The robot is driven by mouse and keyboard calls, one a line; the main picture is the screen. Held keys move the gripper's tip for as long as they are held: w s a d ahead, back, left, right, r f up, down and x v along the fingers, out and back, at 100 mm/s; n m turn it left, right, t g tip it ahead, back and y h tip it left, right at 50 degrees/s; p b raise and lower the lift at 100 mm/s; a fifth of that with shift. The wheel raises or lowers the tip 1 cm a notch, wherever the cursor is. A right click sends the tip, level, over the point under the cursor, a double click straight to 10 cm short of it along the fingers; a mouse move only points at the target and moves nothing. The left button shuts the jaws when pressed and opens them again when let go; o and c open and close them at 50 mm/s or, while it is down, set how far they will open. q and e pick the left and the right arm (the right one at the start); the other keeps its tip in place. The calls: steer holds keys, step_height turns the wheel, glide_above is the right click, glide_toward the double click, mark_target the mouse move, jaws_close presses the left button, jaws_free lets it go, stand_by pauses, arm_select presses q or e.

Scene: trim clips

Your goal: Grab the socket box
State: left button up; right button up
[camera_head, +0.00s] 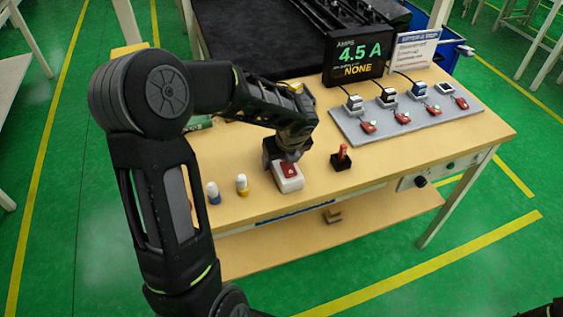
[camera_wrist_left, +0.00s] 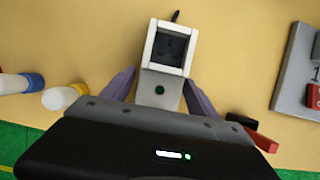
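The socket box (camera_head: 289,178) is a small pale box near the front edge of the wooden table, with a red patch showing in the head view. In the wrist view the fingers of my left gripper (camera_wrist_left: 160,78) are apart, one on each side of the box. Whether they touch it is unclear. My right gripper does not show.
Two small white bottles, one with a blue base (camera_head: 213,192) and one with a yellow base (camera_head: 242,184), stand left of the box. A red-handled switch on a black base (camera_head: 342,158) stands right. A grey panel (camera_head: 350,127) holds several sockets and red parts. A display (camera_head: 357,55) reads 4.5 A.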

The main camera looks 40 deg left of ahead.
arm_select(q)
jaws_close()
stand_by(0.5)
step_height(320, 180, up, 10)
steer(key=shift+r, duration=0.1)
stand_by(0.5)
stand_by(0.5)
